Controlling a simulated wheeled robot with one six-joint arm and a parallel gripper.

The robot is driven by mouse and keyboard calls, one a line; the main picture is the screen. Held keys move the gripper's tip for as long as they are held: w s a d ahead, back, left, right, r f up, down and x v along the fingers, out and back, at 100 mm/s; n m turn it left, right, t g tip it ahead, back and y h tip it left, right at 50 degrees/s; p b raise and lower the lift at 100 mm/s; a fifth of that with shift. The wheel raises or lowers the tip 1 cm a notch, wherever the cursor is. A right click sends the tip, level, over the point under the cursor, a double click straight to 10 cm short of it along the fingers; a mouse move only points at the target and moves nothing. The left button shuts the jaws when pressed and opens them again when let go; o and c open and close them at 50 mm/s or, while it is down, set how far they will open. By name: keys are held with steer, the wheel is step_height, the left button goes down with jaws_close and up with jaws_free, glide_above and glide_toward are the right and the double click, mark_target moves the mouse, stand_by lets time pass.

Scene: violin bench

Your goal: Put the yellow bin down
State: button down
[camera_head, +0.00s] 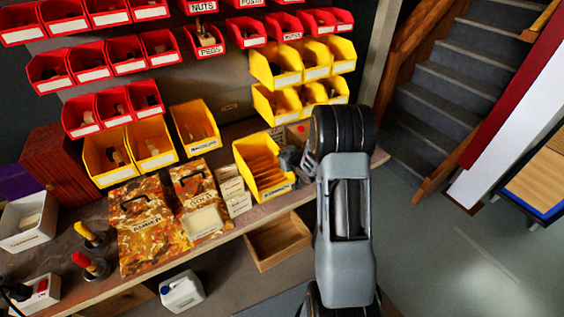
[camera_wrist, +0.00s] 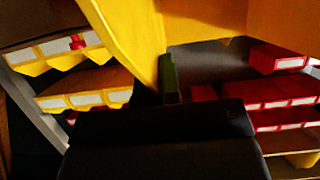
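The yellow bin (camera_head: 246,157), with a label on its front and ridged contents or floor, is upright over the front of the bench (camera_head: 232,236), at the right part of it. My gripper (camera_head: 291,158) is at the bin's right side and appears shut on its wall. In the wrist view the yellow bin (camera_wrist: 205,22) fills the upper middle, close to the camera, with a dark finger (camera_wrist: 170,78) against it. The other finger is hidden. I cannot tell whether the bin's underside touches the bench.
Small stacked boxes (camera_head: 233,190) and patterned cases (camera_head: 150,228) stand left of the bin. Wall racks hold red bins (camera_head: 128,55) and other yellow bins (camera_head: 276,65) behind. An open wooden drawer (camera_head: 279,243) is below the bench edge. Stairs (camera_head: 440,75) are at right.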

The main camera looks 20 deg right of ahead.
steer(key=f, duration=0.2)
steer(key=w+f, duration=0.1)
steer(key=shift+a+f+p, duration=0.2)
steer(key=shift+a+p, duration=0.1)
steer(key=shift+p, duration=0.1)
steer(key=shift+s+f, duration=0.1)
steer(key=shift+f, duration=0.4)
steer(key=c, duration=1.3)
jaws_free()
